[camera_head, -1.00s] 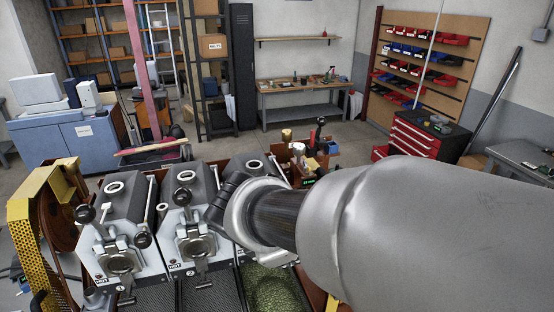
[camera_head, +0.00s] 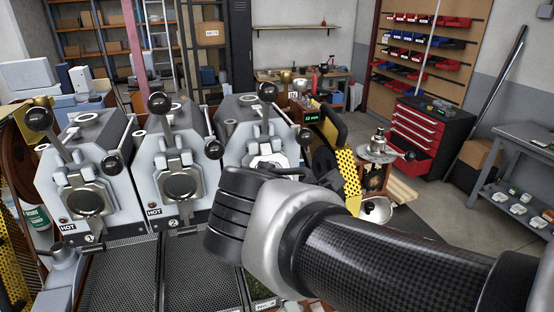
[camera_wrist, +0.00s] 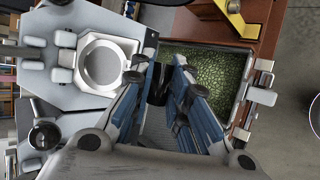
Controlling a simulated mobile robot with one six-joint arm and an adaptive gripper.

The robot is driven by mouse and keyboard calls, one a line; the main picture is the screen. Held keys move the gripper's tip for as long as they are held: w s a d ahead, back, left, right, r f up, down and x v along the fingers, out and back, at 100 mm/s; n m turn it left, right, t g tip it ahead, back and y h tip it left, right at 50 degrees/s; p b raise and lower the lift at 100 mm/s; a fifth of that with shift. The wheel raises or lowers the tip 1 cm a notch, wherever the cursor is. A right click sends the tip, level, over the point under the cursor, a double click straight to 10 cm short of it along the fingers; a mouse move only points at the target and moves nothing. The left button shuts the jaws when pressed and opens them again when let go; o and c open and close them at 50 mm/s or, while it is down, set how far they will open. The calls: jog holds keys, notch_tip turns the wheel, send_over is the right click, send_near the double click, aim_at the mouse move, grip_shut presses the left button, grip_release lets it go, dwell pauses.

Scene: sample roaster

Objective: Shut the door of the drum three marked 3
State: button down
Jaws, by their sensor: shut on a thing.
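Drum three (camera_head: 238,145) is the pale grey housing at the right of the row, partly behind my wrist. Its front shows a round pale-rimmed opening, uncovered in the wrist view (camera_wrist: 104,62). In that view my gripper (camera_wrist: 159,70) has blue fingers between the opening and the tray of green beans (camera_wrist: 205,65). The fingers are closed on a dark piece (camera_wrist: 160,84), which looks like the door's handle. The door itself is mostly hidden by the fingers. My wrist hides the fingers in the head view.
Drum one (camera_head: 70,165) and drum two (camera_head: 165,150), with HOT labels, stand to the left, their round fronts covered. Black-knobbed levers (camera_head: 268,92) stick up from the drums. A yellow perforated guard (camera_head: 345,165) stands just right of drum three. Mesh trays (camera_head: 110,280) lie in front.

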jog(key=shift+w+a+f+b, duration=0.1)
jog(key=shift+w+f+b, duration=0.15)
jog(key=shift+f+b, duration=0.25)
jog(key=shift+w+a+f+b, duration=0.1)
jog(key=shift+w+f+b, duration=0.15)
jog(key=shift+f, duration=0.55)
jog(key=c, duration=1.5)
grip_release()
jog(key=shift+c, duration=0.2)
jog(key=v, duration=1.2)
